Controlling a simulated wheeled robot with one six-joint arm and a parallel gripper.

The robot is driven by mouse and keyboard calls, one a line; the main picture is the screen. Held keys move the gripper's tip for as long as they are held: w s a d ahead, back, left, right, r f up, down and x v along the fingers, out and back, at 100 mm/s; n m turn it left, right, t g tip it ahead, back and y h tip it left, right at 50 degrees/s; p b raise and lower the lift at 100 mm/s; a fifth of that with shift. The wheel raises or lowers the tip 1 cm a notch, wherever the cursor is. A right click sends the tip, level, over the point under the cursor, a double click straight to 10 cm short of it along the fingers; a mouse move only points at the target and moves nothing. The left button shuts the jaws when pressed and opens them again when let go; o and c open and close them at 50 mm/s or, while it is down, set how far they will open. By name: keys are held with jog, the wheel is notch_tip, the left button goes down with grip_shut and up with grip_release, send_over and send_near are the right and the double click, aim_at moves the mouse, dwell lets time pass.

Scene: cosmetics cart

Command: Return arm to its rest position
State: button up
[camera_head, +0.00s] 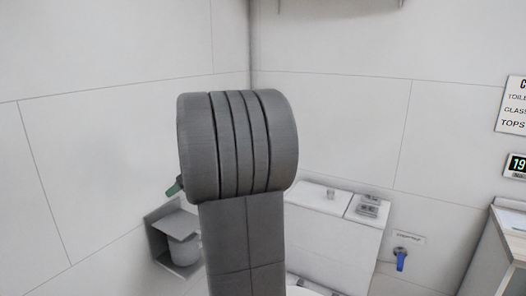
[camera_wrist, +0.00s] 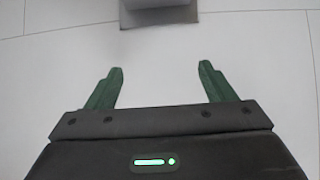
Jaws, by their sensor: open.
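My gripper (camera_wrist: 160,80) shows in the wrist view with its two green fingers spread apart and nothing between them. Pale tiled wall or floor fills the view beyond the fingers. In the head view my grey arm stands upright in the middle and hides much of the scene behind it. Only a small green bit of my gripper (camera_head: 174,188) shows at the arm's left edge; the rest of it is hidden there.
A grey wall-mounted holder (camera_head: 178,240) is left of my arm. A white cistern (camera_head: 335,225) stands behind it to the right. A blue item (camera_head: 401,260) hangs on the wall. A counter (camera_head: 508,240) is at the right edge. A grey block (camera_wrist: 158,12) shows beyond my fingers.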

jog(key=shift+w+a+r+p, duration=0.15)
jog(key=shift+a+r+p, duration=0.2)
jog(key=shift+p, duration=0.4)
jog(key=shift+h, duration=0.3)
jog(key=shift+f, duration=0.2)
